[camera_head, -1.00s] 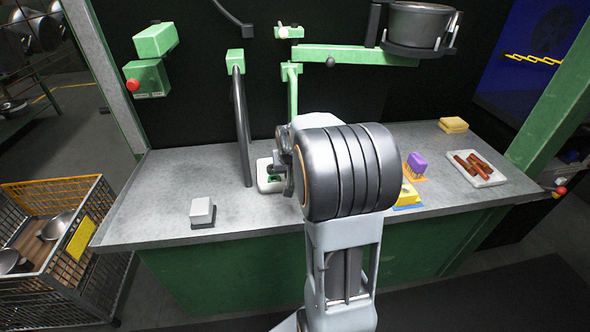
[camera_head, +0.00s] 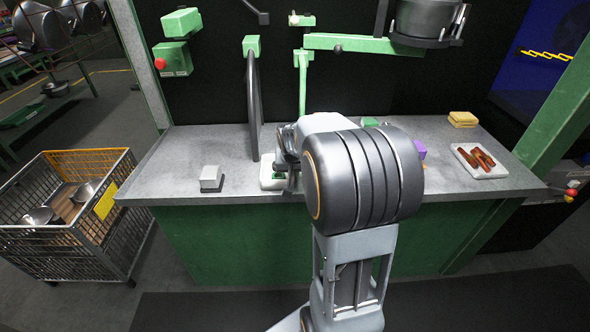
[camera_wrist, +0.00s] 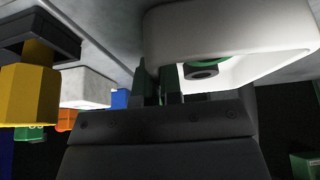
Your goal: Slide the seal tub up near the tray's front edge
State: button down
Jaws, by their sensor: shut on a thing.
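The seal tub (camera_head: 266,170) is a white, shallow, open tub with something green in it. It stands on the grey bench top (camera_head: 190,153), close to the front edge, left of my wrist. The wrist view shows the white tub (camera_wrist: 228,30) large, with a green ring and a dark ring inside. My gripper (camera_head: 289,172) is at the tub's right side, and its narrow fingers (camera_wrist: 160,80) show against the tub in the wrist view. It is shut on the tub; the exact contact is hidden. I see no separate tray under the tub.
A white block on a dark base (camera_head: 211,177) stands left of the tub. A dark curved bar (camera_head: 254,105) rises behind it. Purple block (camera_head: 419,150), white dish of reddish sticks (camera_head: 480,163) and yellow sponge (camera_head: 463,118) are at right. A wire cart (camera_head: 70,215) stands left.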

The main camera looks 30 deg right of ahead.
jog(key=shift+s+a+f, duration=0.3)
jog(key=shift+s+f, duration=0.25)
jog(key=shift+s, duration=0.05)
jog(key=c, duration=1.2)
grip_release()
jog(key=shift+s, duration=0.15)
jog(key=shift+a+r, duration=0.1)
jog(key=shift+r, duration=0.4)
jog(key=p+v, duration=0.2)
jog(key=v, duration=1.1)
jog(key=shift+r, duration=0.45)
jog(key=shift+d, duration=0.2)
